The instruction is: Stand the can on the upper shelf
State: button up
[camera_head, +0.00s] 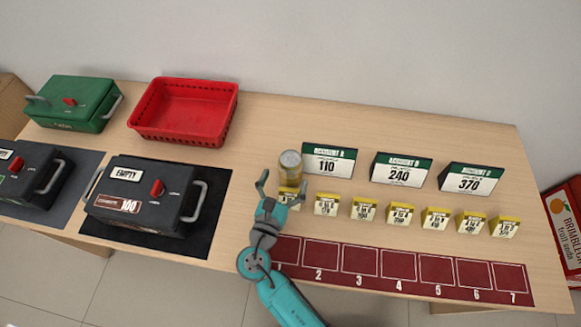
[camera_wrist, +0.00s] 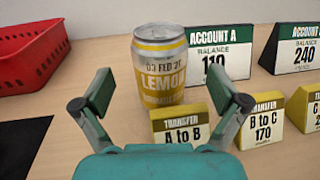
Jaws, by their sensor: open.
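A yellow and silver lemon can (camera_head: 290,163) stands upright on the wooden counter, just left of the Account A sign. In the wrist view the can (camera_wrist: 160,68) shows its label and stands behind the yellow "A to B" transfer block (camera_wrist: 180,124). My gripper (camera_head: 277,187) is open, with its fingers pointing toward the can. In the wrist view the fingertips (camera_wrist: 165,97) are spread to either side, with the can between and beyond them; nothing is held. No upper shelf shows in either view.
Account signs (camera_head: 328,161) stand right of the can. Several yellow transfer blocks (camera_head: 363,208) line the counter before a numbered red strip (camera_head: 400,270). A red basket (camera_head: 185,110), a green box (camera_head: 72,103) and dark boxes (camera_head: 145,195) occupy the left.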

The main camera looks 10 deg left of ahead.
aim_at(290, 163)
jog(key=w, duration=0.2)
jog(key=w+d, duration=0.1)
jog(key=w, duration=0.2)
jog(key=shift+r, duration=0.1)
jog(key=c, duration=1.7)
jog(key=shift+r, duration=0.15)
